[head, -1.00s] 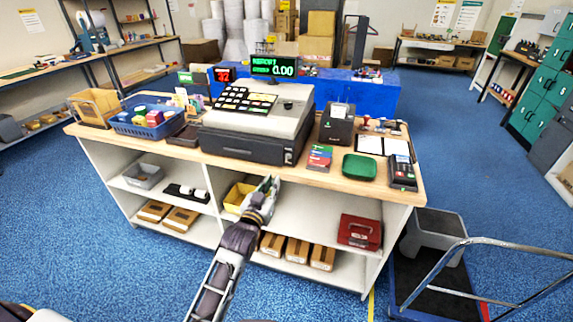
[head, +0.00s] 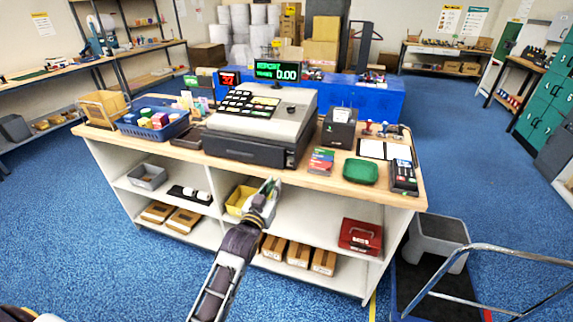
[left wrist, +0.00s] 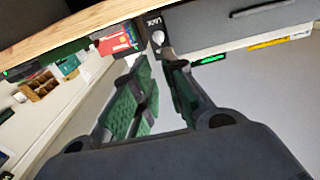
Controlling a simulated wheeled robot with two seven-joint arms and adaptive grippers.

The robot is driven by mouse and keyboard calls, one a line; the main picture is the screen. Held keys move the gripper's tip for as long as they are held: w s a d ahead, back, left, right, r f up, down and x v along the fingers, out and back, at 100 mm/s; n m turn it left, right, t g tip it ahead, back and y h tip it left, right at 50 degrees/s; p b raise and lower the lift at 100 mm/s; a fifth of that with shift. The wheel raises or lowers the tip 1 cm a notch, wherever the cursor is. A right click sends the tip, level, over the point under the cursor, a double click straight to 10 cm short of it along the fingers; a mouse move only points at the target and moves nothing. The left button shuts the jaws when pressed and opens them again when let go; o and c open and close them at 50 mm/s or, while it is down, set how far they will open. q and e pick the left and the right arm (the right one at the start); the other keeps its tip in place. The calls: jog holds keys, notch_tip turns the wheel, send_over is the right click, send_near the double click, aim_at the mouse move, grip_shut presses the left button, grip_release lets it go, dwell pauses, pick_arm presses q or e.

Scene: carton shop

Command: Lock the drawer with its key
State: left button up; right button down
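The dark cash drawer (head: 243,150) sits under the register on the counter and looks shut. In the left wrist view the drawer front (left wrist: 235,25) is at the upper right. A small plate marked LOCK with a pale round lock (left wrist: 157,38) is at its end. I cannot make out a separate key; the pale piece may be the lock face or a key head. My left gripper (head: 272,187) is in front of the counter, below the drawer in the picture. In the left wrist view its green-padded fingers (left wrist: 162,78) are apart, pointing toward the lock, with nothing clearly between them. My right gripper is out of view.
The wooden counter (head: 320,182) has card packs (head: 321,160), a green tray (head: 360,171) and a card terminal (head: 403,178) right of the drawer. A yellow bin (head: 236,198) and a red cash box (head: 360,236) are on shelves below. A step stool (head: 437,238) stands at right.

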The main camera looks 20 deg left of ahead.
aim_at(289, 162)
pick_arm(q)
jog(key=w, duration=1.3)
jog(key=shift+w+d, duration=0.2)
jog(key=shift+w, duration=0.15)
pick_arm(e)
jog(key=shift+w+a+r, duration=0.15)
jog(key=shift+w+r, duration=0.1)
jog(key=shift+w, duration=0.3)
pick_arm(q)
grip_shut()
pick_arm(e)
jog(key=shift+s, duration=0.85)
